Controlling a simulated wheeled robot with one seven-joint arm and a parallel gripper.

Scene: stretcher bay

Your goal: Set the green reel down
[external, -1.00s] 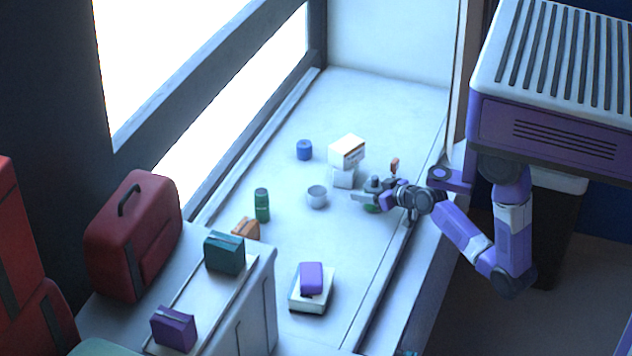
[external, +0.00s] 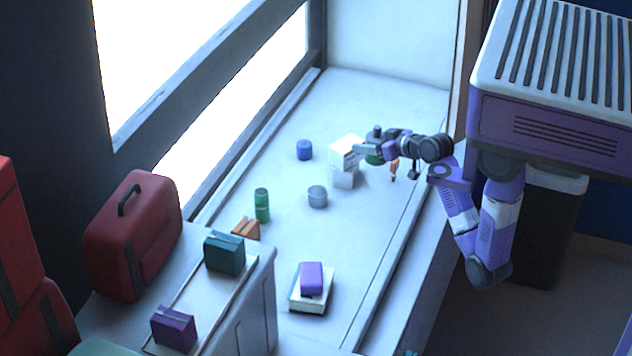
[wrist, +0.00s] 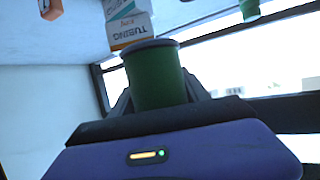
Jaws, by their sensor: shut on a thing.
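My gripper (external: 366,153) is shut on the green reel (external: 374,159), close beside the white boxes in the external view. Most of the reel is hidden there by the gripper. In the wrist view the green reel (wrist: 157,80) is between the fingers, its grey rim towards the top of the picture. It appears held above the surface; I cannot see its underside. The upper white box (external: 345,150), whose label reads "TUBING" in the wrist view (wrist: 128,22), is just beyond the reel. I cannot tell whether they touch.
A lower white box (external: 344,177) is under the tubing box. A purple block (external: 311,278) sits on a white tray (external: 310,307). The middle front surface is clear.

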